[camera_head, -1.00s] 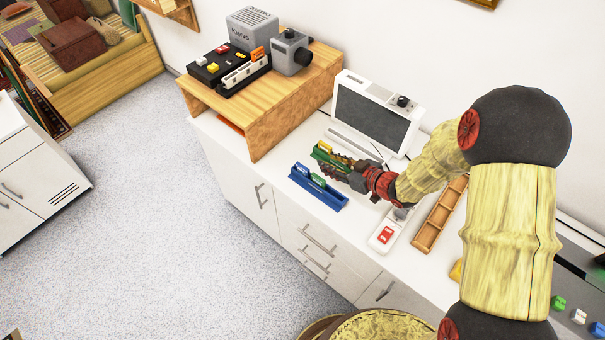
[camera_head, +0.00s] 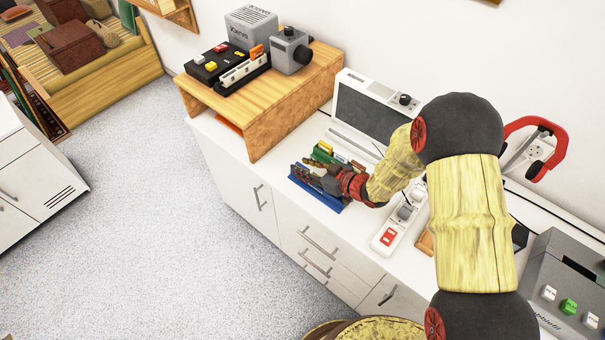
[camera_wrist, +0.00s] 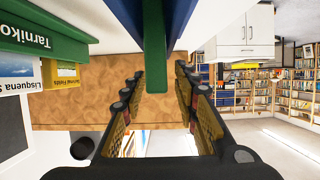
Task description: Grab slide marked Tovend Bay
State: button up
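No slide marked Tovend Bay can be read in these frames. My gripper (camera_head: 308,172) is over the blue slide rack (camera_head: 323,200) on the white counter and hides most of that rack's slides. In the wrist view my gripper (camera_wrist: 158,95) is open, its fingers on either side of a green slide (camera_wrist: 155,60) that stands out from the blue rack (camera_wrist: 180,12). Gaps show between slide and fingers. The label on this slide is not visible. Behind is the green rack (camera_head: 324,150); its slides include one reading "Tarniko" (camera_wrist: 30,38), one "Lisquena S" (camera_wrist: 15,75) and a yellow one (camera_wrist: 62,75).
A white viewer with a dark screen (camera_head: 368,112) stands behind the racks. A wooden riser (camera_head: 285,110) with a projector (camera_head: 290,52) is at the left. A white device with a red switch (camera_head: 388,238) lies right of my gripper.

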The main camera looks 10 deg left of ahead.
jog(key=c, duration=0.4)
jog(key=c, duration=0.3)
grip_shut()
